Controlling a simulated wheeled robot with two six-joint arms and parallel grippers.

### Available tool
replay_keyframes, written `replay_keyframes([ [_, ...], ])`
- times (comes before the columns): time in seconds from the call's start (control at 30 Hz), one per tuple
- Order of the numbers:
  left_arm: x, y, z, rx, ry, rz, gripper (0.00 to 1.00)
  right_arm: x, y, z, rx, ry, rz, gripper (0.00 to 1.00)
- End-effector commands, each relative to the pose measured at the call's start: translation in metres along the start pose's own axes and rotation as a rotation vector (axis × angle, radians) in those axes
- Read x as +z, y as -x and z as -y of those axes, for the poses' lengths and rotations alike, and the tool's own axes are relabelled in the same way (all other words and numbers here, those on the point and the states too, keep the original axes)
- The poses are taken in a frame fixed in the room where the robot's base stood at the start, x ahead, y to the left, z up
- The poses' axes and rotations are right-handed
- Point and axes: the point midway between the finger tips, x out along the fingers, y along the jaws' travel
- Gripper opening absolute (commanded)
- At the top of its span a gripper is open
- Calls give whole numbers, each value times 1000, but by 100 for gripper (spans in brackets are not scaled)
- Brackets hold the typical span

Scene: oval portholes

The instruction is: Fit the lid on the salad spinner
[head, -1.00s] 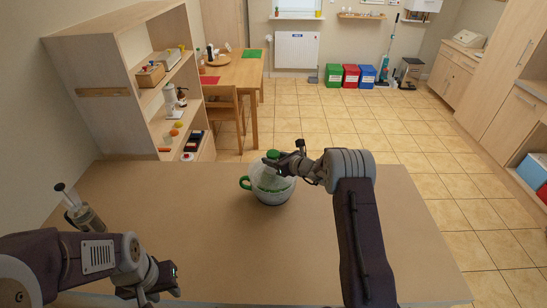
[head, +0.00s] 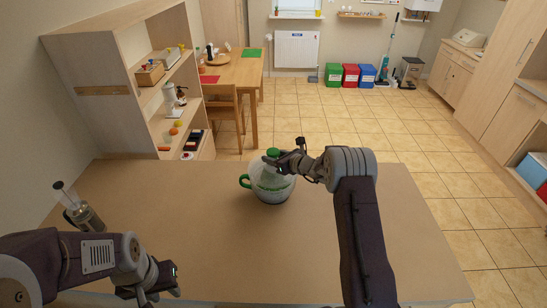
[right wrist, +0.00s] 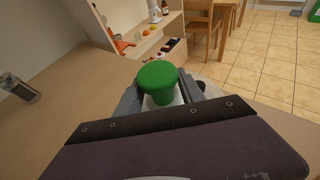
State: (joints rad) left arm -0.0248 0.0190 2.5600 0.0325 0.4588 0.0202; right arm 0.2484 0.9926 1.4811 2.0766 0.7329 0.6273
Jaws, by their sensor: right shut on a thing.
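The salad spinner (head: 277,193) stands on the table, a clear bowl with green leaves inside and a green handle (head: 244,181) on its left. Its lid has a green knob (head: 272,153), which also shows large in the right wrist view (right wrist: 158,79). My right gripper (head: 281,160) is shut on the knob, with a finger on either side of it. The lid is at the bowl's mouth; I cannot tell whether it is seated, as the gripper hides part of the rim. My left gripper (head: 160,291) is low at the table's front left, away from the spinner; its fingertips are unclear.
Open shelves (head: 120,85) rise behind the table on the left. The tabletop (head: 345,255) right of and in front of the spinner is clear apart from my arms.

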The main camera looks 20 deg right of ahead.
Motion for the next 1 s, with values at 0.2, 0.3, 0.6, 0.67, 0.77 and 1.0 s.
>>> replay_keyframes([
  [0.2,0,-1,0,0,0,0,36,0,0,0,0,0,2,0],
  [0.3,0,-3,0,0,0,0,36,0,0,0,0,0,2,0],
  [0.6,1,-8,0,0,0,0,36,0,0,0,0,0,1,0],
  [0.67,1,-7,0,0,0,0,36,0,0,0,0,0,1,0],
  [0.77,1,-7,0,0,0,0,36,0,0,0,0,0,1,0],
  [1.0,1,-8,0,0,0,0,36,0,0,0,0,0,2,0],
])
